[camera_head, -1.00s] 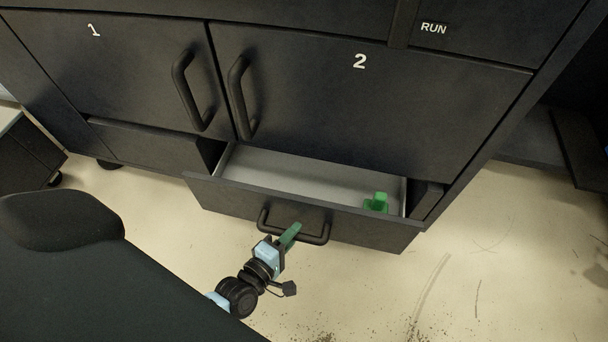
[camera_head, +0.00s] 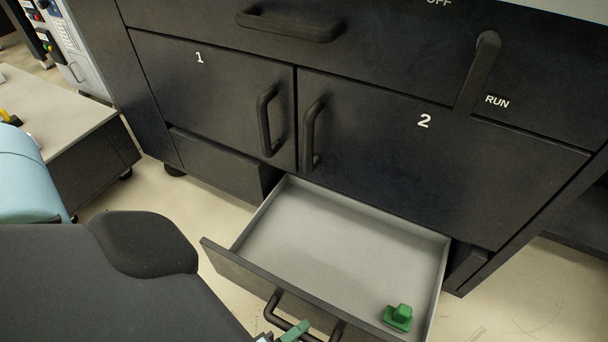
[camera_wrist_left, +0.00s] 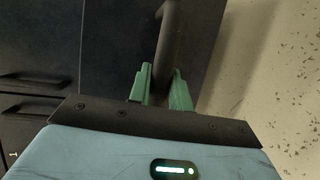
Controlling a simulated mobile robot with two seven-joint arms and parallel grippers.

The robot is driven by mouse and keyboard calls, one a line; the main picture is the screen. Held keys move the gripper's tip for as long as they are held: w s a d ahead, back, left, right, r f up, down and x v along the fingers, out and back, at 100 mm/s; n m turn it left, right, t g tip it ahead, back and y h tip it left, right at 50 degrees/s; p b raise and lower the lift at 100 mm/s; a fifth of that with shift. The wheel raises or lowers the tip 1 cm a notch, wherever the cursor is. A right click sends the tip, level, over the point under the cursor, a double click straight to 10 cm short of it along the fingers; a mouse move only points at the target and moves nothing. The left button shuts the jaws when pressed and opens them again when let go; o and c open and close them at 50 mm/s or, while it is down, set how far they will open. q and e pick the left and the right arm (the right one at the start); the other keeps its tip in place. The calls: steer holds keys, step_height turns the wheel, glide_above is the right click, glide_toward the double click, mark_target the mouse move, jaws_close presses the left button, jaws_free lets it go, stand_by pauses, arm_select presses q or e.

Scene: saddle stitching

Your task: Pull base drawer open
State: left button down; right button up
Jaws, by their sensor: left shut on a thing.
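The base drawer (camera_head: 330,232) stands well out from the dark cabinet below door 2, its grey inside showing. A green object (camera_head: 398,317) lies in it at the front right corner. The drawer's black bar handle (camera_head: 272,306) is at the bottom of the head view. My left gripper (camera_head: 296,332), with green fingers, is at this handle, mostly cut off by the frame edge. In the left wrist view its two green fingers (camera_wrist_left: 160,88) are shut on the handle bar (camera_wrist_left: 168,45), one on each side. My right gripper is not in view.
Doors 1 (camera_head: 215,100) and 2 (camera_head: 420,150) with black handles are shut above the drawer. A low grey-topped cabinet (camera_head: 60,110) stands at the left. Pale floor shows at the lower right.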

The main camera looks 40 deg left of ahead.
arm_select(q)
steer(key=shift+s+d, duration=0.2)
steer(key=shift+s, duration=0.4)
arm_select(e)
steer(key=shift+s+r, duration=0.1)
arm_select(q)
steer(key=c, duration=1.3)
jaws_free()
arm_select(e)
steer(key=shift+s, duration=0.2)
arm_select(q)
steer(key=shift+s, duration=0.1)
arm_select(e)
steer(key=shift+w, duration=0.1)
